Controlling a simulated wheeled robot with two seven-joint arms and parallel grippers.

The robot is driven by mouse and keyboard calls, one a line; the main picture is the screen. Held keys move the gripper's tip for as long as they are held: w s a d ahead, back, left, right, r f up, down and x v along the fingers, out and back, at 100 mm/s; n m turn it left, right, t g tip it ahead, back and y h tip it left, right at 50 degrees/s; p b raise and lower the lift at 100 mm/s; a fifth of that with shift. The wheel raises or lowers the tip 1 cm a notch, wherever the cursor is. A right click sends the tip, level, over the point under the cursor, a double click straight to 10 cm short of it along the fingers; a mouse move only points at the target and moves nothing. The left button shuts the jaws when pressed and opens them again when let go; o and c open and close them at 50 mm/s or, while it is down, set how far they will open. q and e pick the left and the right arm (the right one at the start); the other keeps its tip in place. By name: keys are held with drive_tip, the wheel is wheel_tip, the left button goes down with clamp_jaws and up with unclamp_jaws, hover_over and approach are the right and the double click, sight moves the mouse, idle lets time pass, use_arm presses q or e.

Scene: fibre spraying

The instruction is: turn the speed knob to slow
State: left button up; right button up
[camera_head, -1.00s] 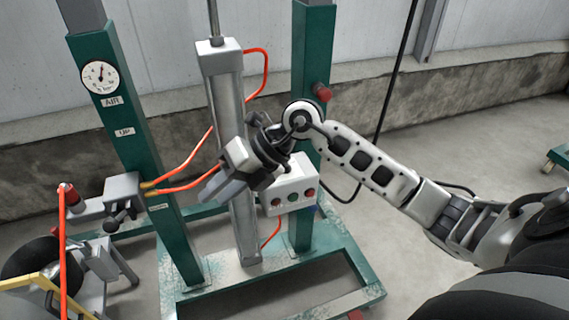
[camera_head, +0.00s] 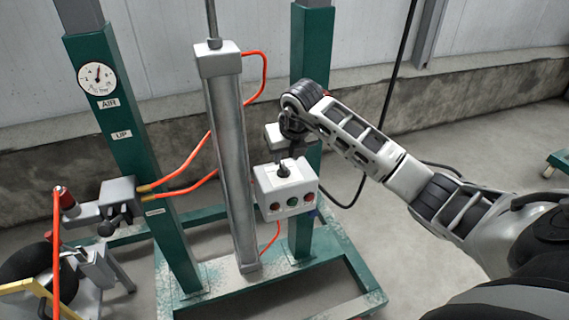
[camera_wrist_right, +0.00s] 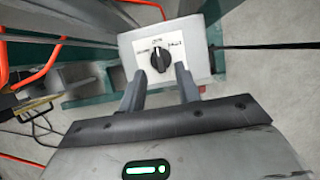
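The speed knob (camera_wrist_right: 160,60) is a black rotary knob on the top of a light grey control box (camera_wrist_right: 203,38). In the wrist view its white mark points up towards the middle one of the blurred labels around it. In the head view the knob (camera_head: 283,169) shows as a dark spot on the box (camera_head: 270,182). My right gripper (camera_wrist_right: 160,73) is open, its two fingers apart, with the tips just short of the knob on either side. In the head view the right gripper (camera_head: 284,150) hangs above the box, partly hidden by its own wrist. My left gripper is not in view.
Orange hoses (camera_head: 185,185) run to the left post with a pressure gauge (camera_head: 97,78). Open floor lies to the right.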

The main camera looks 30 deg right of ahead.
sight(284, 166)
drive_tip(key=shift+x, duration=2.2)
drive_tip(key=shift+c, duration=0.3)
clamp_jaws()
